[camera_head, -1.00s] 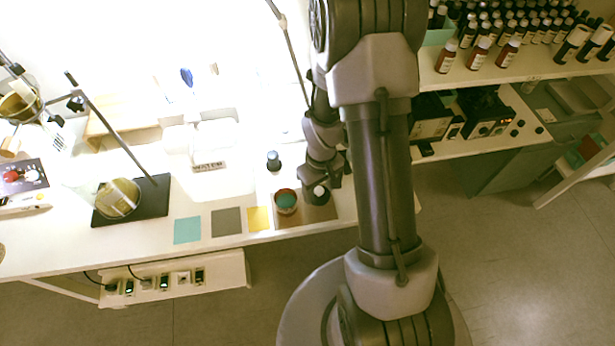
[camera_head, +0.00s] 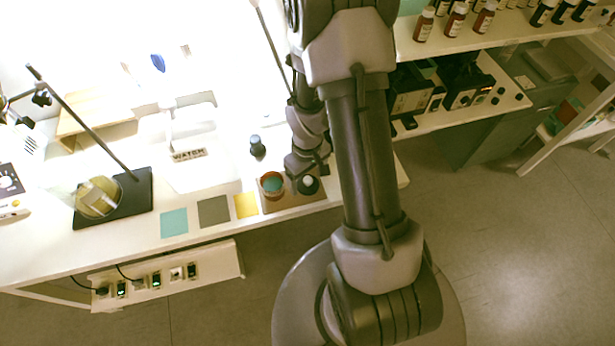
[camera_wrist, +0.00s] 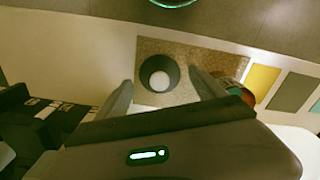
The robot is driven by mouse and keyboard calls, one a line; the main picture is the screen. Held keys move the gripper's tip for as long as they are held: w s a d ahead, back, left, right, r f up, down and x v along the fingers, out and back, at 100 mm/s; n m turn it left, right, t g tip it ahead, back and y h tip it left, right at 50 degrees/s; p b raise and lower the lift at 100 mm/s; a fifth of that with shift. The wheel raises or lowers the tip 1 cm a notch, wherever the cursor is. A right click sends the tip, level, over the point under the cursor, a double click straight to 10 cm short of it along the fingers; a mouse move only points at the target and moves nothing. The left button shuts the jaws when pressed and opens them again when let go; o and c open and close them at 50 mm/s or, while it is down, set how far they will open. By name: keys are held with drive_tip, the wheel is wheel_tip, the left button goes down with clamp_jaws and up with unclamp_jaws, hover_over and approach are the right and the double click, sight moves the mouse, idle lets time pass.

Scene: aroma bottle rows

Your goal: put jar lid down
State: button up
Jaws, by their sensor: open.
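The jar lid is a dark round disc with a white centre; in the wrist view the lid (camera_wrist: 147,88) lies on the brown mat (camera_wrist: 205,52). My gripper (camera_wrist: 160,80) is open, one finger on each side of the lid, with a visible gap to both. In the head view the lid (camera_head: 313,189) shows beside the jar (camera_head: 271,187), just below my gripper (camera_head: 304,172). The jar is reddish with teal inside. In the wrist view the jar (camera_wrist: 236,88) is partly hidden behind the right finger.
Yellow (camera_head: 246,205), grey (camera_head: 213,210) and teal (camera_head: 174,222) squares lie left of the mat. A small dark bottle (camera_head: 257,147) stands behind the jar. A stand with a black base (camera_head: 138,190) is at left. The table's front edge is close to the mat.

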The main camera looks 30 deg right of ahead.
drive_tip(key=a+r+m+t+p, duration=0.1)
drive_tip(key=a+r+p, duration=0.15)
drive_tip(key=r, duration=1.05)
drive_tip(key=a+r+m+t+p, duration=0.2)
drive_tip(key=a+r, duration=0.1)
drive_tip(key=r, duration=1.1)
drive_tip(key=s+a+r+m+t+y, duration=0.2)
drive_tip(key=s+a+r, duration=0.7)
drive_tip(key=s+r, duration=0.2)
drive_tip(key=shift+s+m+t, duration=0.15)
drive_tip(key=shift+m+t, duration=0.25)
drive_tip(key=shift+f, duration=0.15)
